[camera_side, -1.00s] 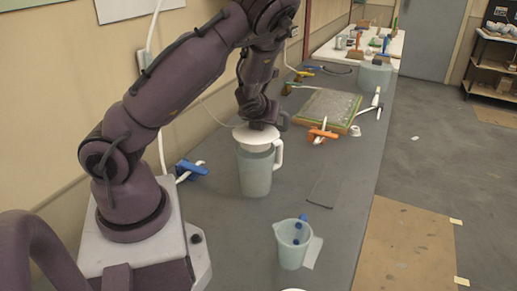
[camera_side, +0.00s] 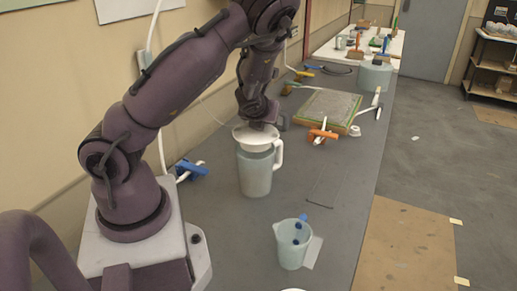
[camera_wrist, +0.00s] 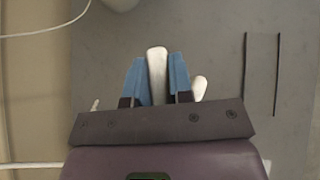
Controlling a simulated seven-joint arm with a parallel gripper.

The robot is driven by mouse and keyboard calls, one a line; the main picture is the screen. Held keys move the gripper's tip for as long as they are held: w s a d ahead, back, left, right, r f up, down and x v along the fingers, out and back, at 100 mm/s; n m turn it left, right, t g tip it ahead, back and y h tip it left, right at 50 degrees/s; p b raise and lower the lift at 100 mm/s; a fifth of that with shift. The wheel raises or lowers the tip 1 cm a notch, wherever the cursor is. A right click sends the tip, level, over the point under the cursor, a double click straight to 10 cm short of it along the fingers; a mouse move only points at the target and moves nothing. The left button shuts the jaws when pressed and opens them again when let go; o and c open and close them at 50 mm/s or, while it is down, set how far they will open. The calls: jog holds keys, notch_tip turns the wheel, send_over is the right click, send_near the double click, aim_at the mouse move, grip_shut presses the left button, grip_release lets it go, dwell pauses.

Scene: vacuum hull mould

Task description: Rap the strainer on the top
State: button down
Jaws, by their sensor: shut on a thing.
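The white strainer (camera_side: 256,136) sits over the mouth of the tall pale jug (camera_side: 255,175), whose white handle points right. My gripper (camera_side: 260,119) is above the strainer, at its top. In the wrist view, the blue fingers of my gripper (camera_wrist: 159,80) are closed on a narrow white piece (camera_wrist: 157,72), which looks like the strainer's handle. The rim's contact with the jug is too small to judge. The inside of the jug is hidden.
A smaller pale jug (camera_side: 292,246) with blue items stands at the front right. A blue clamp (camera_side: 191,170) lies left of the tall jug. A framed grey panel (camera_side: 328,105) with an orange clamp (camera_side: 322,135) lies behind. Bench space to the right is mostly clear.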

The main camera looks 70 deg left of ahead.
jog(key=shift+r, duration=0.1)
dwell(0.4)
jog(key=r, duration=0.2)
jog(key=w+r, duration=0.1)
jog(key=r, duration=0.2)
jog(key=shift+d, duration=0.1)
jog(key=w+d+m+t+h, duration=0.2)
jog(key=w+d+m+h, duration=0.4)
jog(key=w, duration=0.5)
jog(key=w+d+m+t+h, duration=0.25)
jog(key=w+d+m, duration=0.45)
jog(key=w, duration=0.4)
jog(key=shift+n+h, duration=0.35)
jog(key=shift+n, duration=0.15)
jog(key=shift+d+f, duration=0.2)
jog(key=shift+f, duration=7.9)
